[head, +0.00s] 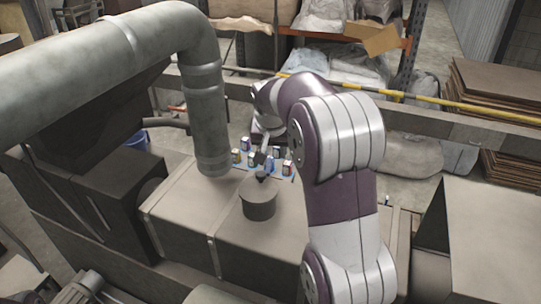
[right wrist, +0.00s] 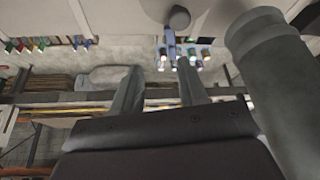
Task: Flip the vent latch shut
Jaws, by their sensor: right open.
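The vent is a short dark round cylinder (head: 259,206) on top of the large beige duct box (head: 190,222). Its round dark end also shows in the right wrist view (right wrist: 180,18). A small blue-grey lever, apparently the latch (right wrist: 170,44), sticks out from it; in the head view it is small beside the cylinder's far edge (head: 263,175). My right gripper (head: 262,157) is just beyond the cylinder. In the right wrist view its two fingers (right wrist: 160,68) are apart with nothing held, and the lever lies ahead of the gap between them. Contact cannot be told. My left gripper is not in view.
A thick grey pipe (head: 207,115) rises just left of the vent and shows close at the right in the right wrist view (right wrist: 280,85). Several small coloured boxes (head: 283,166) stand behind the duct. A yellow-striped rail (head: 440,101) and a shelf with bags lie further back.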

